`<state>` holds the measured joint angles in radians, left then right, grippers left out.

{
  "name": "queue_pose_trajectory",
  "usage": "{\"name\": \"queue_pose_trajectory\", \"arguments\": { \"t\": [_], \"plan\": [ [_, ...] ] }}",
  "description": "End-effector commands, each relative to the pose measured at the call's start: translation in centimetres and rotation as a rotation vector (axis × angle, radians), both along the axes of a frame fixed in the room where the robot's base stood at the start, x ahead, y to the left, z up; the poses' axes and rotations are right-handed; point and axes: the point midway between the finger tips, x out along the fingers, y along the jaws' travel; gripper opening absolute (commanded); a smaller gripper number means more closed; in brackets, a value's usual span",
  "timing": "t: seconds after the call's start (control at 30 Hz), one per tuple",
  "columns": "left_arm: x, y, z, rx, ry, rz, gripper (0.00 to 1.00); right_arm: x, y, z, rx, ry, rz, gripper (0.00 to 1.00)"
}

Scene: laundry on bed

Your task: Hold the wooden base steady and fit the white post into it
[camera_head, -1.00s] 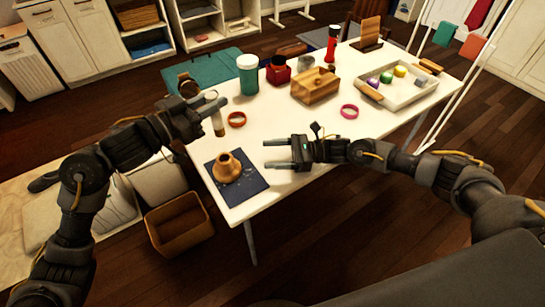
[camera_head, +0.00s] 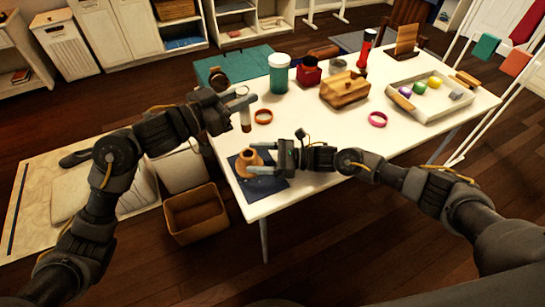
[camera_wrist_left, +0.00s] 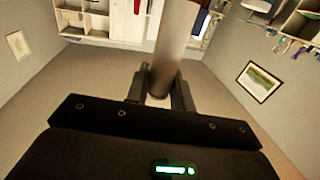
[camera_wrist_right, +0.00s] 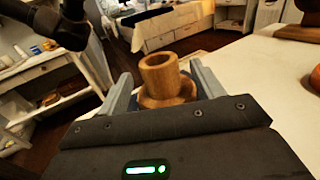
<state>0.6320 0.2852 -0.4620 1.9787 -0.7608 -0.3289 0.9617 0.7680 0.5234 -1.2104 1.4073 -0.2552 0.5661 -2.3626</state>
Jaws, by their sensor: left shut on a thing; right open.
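The wooden base (camera_head: 247,164) is a round, hollow-necked piece standing upright on a dark blue mat (camera_head: 274,187) at the table's near left corner. My right gripper (camera_head: 263,158) is open, its fingers reaching toward the base from the right. In the right wrist view the base (camera_wrist_right: 158,74) stands between the two open fingers, its socket facing up; I cannot tell whether they touch it. My left gripper (camera_head: 240,103) is shut on the post (camera_head: 245,117), held roughly upright above the table, behind the base and apart from it. The post (camera_wrist_left: 175,40) looks pale grey with a brown end in the left wrist view.
An orange ring (camera_head: 263,117) lies close to the post. A brown bin (camera_head: 195,213) is on the floor at left.

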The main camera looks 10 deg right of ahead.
Motion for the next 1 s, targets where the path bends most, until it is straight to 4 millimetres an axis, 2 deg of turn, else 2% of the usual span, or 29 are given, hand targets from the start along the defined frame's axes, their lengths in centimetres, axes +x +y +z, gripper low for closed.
{"name": "queue_pose_trajectory", "arguments": {
  "t": [0.17,0.47,0.83,1.0],
  "plan": [
    [0.0,0.0,0.03,0.0,0.0,0.0,0.01,0.17,1.04,0.01,0.0,0.0,0.0,0.67],
    [0.0,0.01,0.03,0.0,0.0,0.0,0.01,0.19,1.17,0.02,0.0,0.0,0.0,0.66],
    [0.0,0.01,0.02,0.0,0.0,0.0,0.01,0.19,1.15,0.03,0.0,0.0,0.0,0.17],
    [0.0,0.01,0.02,0.0,0.0,0.0,0.01,0.19,1.14,0.02,0.0,0.0,0.0,0.17]
  ]
}}
